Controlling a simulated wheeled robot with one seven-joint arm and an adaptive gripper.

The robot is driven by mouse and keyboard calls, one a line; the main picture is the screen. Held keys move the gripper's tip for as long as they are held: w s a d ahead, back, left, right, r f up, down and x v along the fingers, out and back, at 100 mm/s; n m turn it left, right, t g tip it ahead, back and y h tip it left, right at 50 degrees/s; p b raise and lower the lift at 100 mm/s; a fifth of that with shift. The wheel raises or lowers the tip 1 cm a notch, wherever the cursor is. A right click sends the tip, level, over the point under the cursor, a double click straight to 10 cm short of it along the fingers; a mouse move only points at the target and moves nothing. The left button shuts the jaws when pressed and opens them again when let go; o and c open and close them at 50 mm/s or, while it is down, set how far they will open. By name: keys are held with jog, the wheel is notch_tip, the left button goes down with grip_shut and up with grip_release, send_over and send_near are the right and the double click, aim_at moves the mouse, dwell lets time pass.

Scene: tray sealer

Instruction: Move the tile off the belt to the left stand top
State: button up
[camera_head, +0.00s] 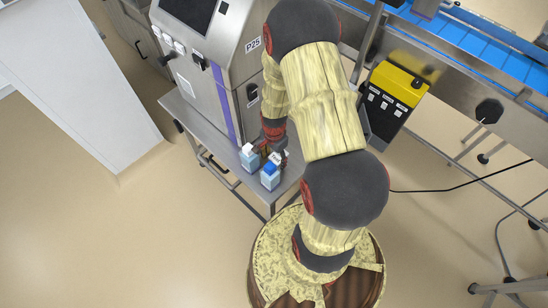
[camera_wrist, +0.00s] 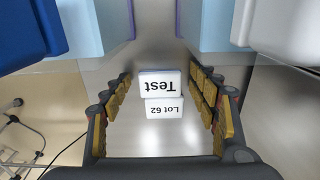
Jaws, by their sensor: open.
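Two white label pieces, "Test" (camera_wrist: 160,84) and "Lot 62" (camera_wrist: 164,109), show between my gripper's fingers in the wrist view. I cannot tell whether they are one block or two, or whether either is the tile. My gripper (camera_wrist: 162,103) is open, with a gap on each side of them. In the head view my gripper (camera_head: 271,143) is low over the steel table (camera_head: 205,135), partly hidden by my arm. The blue belt (camera_head: 490,52) is at the upper right; no tile shows on its visible part. I cannot identify the left stand.
A white-capped carton (camera_head: 250,161) and a blue-capped carton (camera_head: 270,179) stand close to my gripper, near the table's front edge. The machine marked P25 (camera_head: 222,85) stands behind. A yellow-topped control box (camera_head: 396,85) is to the right.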

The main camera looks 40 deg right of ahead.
notch_tip(320, 180, up, 12)
jog(key=p, duration=0.4)
notch_tip(320, 180, up, 9)
jog(key=n+t, duration=0.1)
jog(key=n, duration=0.2)
send_over(274, 160)
jog(key=w+a, duration=0.3)
jog(key=a+r+n+t, duration=0.1)
jog(key=a+r+n, duration=0.35)
jog(key=r, duration=0.55)
jog(key=s+a+r+n+t, duration=0.1)
jog(key=s+a+r+n, duration=0.3)
jog(key=r, duration=0.4)
jog(key=s+a+r+n+t, duration=0.2)
jog(key=s+a+r+n, duration=0.3)
jog(key=s+a+r, duration=0.1)
jog(key=shift+s+a+r+t, duration=0.3)
jog(key=shift+s+r, duration=0.55)
jog(key=shift+s, duration=0.05)
jog(key=shift+n, duration=0.25)
jog(key=shift+c, duration=0.2)
